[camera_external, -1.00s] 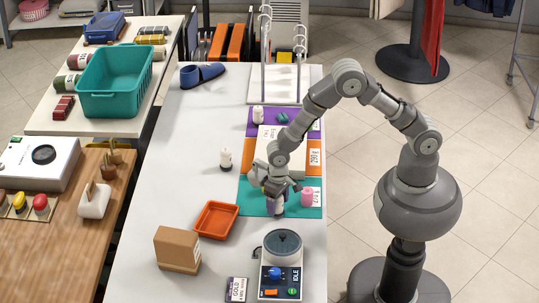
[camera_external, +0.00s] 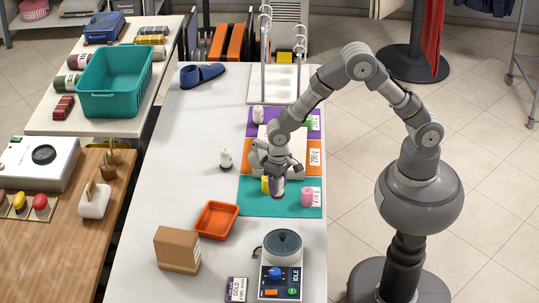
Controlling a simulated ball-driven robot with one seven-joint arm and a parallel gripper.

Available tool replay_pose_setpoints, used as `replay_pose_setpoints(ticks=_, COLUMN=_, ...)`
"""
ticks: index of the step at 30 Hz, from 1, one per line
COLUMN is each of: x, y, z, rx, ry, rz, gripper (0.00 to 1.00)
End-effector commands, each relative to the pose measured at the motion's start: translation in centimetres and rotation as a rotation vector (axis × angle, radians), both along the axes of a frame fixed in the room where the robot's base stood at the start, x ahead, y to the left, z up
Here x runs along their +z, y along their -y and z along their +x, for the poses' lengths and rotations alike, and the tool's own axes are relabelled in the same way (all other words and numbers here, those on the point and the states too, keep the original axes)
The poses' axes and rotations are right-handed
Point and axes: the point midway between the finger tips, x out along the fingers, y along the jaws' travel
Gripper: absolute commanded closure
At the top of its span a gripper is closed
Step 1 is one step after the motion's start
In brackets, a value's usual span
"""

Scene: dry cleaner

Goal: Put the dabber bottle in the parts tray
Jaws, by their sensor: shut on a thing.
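My gripper (camera_external: 277,180) is above the teal mat, shut on a small grey-purple cylinder (camera_external: 277,189) with a dark lower end. It points down and looks held just above the mat, though its clearance is hard to judge. It may be the dabber bottle; its upper part is hidden by the fingers. An orange-red open tray (camera_external: 202,231), apparently the parts tray, lies empty on the white table, in front and to the left of my gripper. A white bottle-like thing (camera_external: 226,160) stands left of the mats, and another (camera_external: 258,114) stands on the purple mat.
A yellow piece (camera_external: 265,184) is close beside the held cylinder; a pink one (camera_external: 307,194) stands right on the teal mat (camera_external: 252,208). A cardboard box (camera_external: 177,250) and a scale-like device (camera_external: 281,272) flank the tray's near side. The table left of the mats is mostly clear.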

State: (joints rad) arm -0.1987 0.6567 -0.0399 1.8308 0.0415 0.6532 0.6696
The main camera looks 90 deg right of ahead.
Motion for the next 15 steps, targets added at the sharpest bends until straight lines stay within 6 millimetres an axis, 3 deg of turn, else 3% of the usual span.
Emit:
replay_pose_setpoints(ticks=8, x=-2.7, y=-0.5, z=1.8, rx=-0.052, ry=-0.003, rz=0.002, gripper=0.9)
replay_pose_setpoints(ticks=11, x=-3.0, y=-0.8, z=3.8, rx=-0.053, ry=0.0, rz=0.002, gripper=0.9)
replay_pose_setpoints(ticks=15, x=-3.7, y=-1.5, z=8.1, rx=-0.053, ry=0.001, rz=0.003, gripper=0.9)
